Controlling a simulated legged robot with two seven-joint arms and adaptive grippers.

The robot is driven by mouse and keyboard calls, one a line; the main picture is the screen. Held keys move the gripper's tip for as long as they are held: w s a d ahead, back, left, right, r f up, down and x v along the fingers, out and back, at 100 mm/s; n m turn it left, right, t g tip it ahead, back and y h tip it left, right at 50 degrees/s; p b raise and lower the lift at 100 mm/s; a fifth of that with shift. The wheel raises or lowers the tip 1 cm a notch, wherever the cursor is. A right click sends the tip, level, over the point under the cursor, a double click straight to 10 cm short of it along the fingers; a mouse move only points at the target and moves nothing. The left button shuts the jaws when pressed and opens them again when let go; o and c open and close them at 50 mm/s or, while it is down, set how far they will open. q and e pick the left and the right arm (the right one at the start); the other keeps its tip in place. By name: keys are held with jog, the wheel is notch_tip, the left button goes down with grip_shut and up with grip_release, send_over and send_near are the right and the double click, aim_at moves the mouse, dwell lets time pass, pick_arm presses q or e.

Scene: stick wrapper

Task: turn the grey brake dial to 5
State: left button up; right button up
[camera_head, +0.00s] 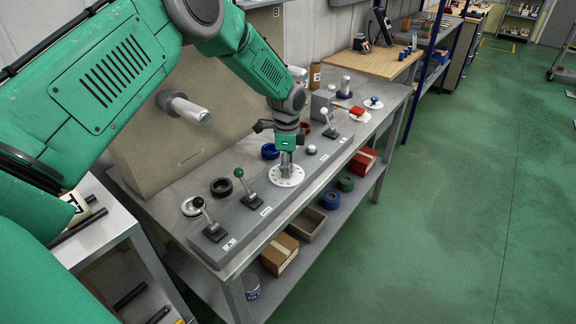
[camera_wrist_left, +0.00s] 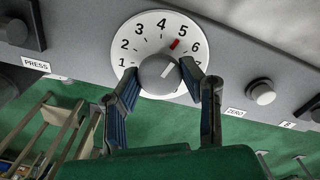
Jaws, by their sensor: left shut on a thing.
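The grey brake dial (camera_wrist_left: 157,76) sits at the centre of a white numbered plate (camera_wrist_left: 150,40) in the left wrist view. A white line on the dial points up and to the right, roughly toward a red mark beside the 5. My left gripper (camera_wrist_left: 160,74) has a finger on each side of the dial and is shut on it. In the head view my left gripper (camera_head: 287,166) reaches down onto the white plate (camera_head: 287,177) and hides most of the dial. My right gripper is not in view.
On the same grey panel are a green-knobbed lever (camera_head: 239,174), a black-knobbed lever (camera_head: 199,203), a white-knobbed lever (camera_head: 325,112) and a white button (camera_head: 311,149). A black ring (camera_head: 221,187) and a blue ring (camera_head: 270,151) lie behind the panel. The green floor at right is largely clear.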

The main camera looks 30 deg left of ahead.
pick_arm(q)
jog(key=shift+w+a+r, duration=0.15)
jog(key=o, duration=1.2)
jog(key=shift+c, duration=0.2)
notch_tip(320, 180, up, 12)
jog(key=shift+a+f, duration=0.1)
jog(key=shift+f, duration=0.15)
